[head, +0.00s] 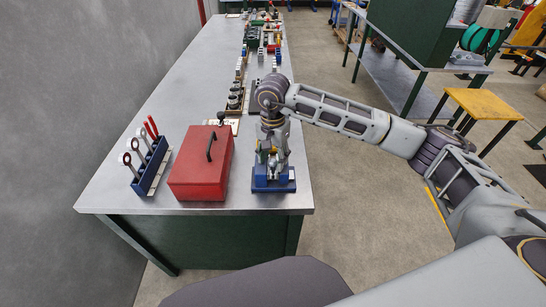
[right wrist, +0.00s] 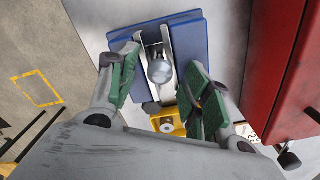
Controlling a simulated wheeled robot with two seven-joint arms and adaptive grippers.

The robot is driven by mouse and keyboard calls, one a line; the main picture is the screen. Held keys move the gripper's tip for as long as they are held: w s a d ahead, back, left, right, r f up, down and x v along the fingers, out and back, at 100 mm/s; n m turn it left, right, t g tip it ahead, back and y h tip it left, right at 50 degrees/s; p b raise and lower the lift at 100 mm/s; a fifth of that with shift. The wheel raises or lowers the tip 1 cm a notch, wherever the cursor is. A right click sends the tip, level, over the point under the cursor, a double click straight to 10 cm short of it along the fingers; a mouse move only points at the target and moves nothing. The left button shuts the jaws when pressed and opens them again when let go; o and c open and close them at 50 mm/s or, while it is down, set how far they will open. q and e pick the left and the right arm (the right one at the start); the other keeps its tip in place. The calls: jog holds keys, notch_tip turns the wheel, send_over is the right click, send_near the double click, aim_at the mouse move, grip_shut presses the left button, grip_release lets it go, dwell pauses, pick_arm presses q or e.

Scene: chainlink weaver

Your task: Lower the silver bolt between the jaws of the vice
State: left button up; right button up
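The blue vice (head: 274,184) stands on the near right corner of the metal workbench. In the right wrist view its blue base (right wrist: 190,42) lies under pale metal jaws. The silver bolt (right wrist: 159,71) shows its round head from above, between the vice jaws. How deep its shank sits is hidden under the head. My right gripper (head: 272,154) is directly above the vice, pointing down. In the right wrist view its green-padded fingers (right wrist: 160,88) are apart on either side of the bolt head, with a visible gap at each side. My left gripper is not in view.
A red toolbox (head: 201,165) stands close to the left of the vice. A blue rack (head: 153,165) with wrenches and red-handled tools is farther left. Small parts and tools line the bench's right side farther back.

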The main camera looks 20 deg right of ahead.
notch_tip(320, 180, up, 12)
dwell(1.0)
jog(key=shift+s+f, duration=0.1)
dwell(0.9)
